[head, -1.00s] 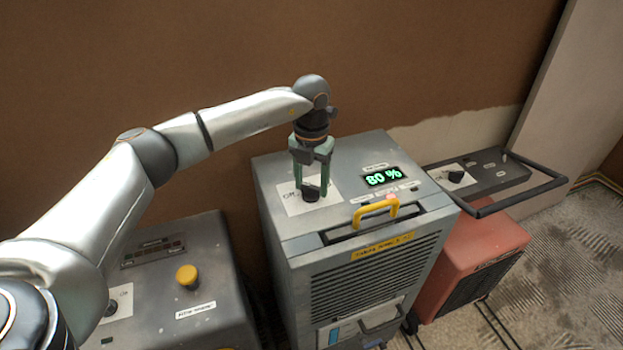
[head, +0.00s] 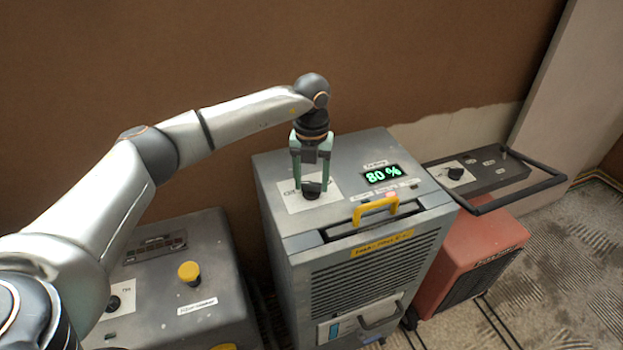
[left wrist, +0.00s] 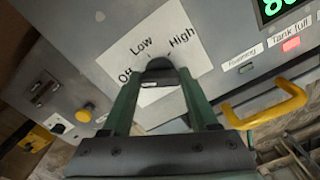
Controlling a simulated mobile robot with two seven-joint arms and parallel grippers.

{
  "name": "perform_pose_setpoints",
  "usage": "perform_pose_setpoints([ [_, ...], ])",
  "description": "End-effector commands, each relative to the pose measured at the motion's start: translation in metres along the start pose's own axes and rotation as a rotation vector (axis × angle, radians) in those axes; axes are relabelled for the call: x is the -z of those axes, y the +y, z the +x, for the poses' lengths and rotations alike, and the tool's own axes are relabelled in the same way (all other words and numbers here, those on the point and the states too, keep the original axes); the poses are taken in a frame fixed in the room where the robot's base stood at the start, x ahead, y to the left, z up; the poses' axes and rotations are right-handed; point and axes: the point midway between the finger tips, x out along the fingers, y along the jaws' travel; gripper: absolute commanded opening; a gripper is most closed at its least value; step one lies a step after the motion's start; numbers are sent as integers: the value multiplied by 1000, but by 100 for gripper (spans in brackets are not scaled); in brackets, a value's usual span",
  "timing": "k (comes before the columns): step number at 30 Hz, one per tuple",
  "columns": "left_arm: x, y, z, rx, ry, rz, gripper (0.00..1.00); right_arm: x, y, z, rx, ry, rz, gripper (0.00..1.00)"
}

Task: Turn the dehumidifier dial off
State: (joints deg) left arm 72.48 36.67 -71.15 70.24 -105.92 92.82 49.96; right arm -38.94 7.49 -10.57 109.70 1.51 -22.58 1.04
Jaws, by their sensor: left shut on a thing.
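The dehumidifier (head: 345,152) is the tall grey cabinet in the middle of the head view, with a green "80 %" display (head: 382,175). Its black dial (head: 312,190) sits on a white label plate on the top. In the left wrist view the plate (left wrist: 150,38) reads Off, Low and High around the dial (left wrist: 159,64). My left gripper (head: 311,181) points down from above and is shut on the dial, one finger on each side. The fingers partly hide the dial, and I cannot tell which mark it points to. My right gripper is not in view.
A yellow handle (head: 375,209) stands up at the dehumidifier's front edge. A lower grey machine with a yellow button (head: 189,272) stands at the left. A red machine (head: 470,250) with a black bar handle (head: 545,186) stands at the right. A brown wall is behind.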

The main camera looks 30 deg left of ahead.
Motion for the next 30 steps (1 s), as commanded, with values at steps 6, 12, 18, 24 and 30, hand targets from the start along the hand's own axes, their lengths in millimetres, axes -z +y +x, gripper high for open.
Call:
perform_pose_setpoints([
  [6,-1,0,-1,2,-3,-4,77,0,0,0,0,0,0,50],
  [12,0,0,0,1,-2,-2,90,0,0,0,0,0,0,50],
  [18,0,0,-2,1,-2,-1,90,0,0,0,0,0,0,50],
  [24,-1,0,-27,4,-5,-1,90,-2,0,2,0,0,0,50],
  [30,-1,0,-72,4,-7,-2,90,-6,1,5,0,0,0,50],
])
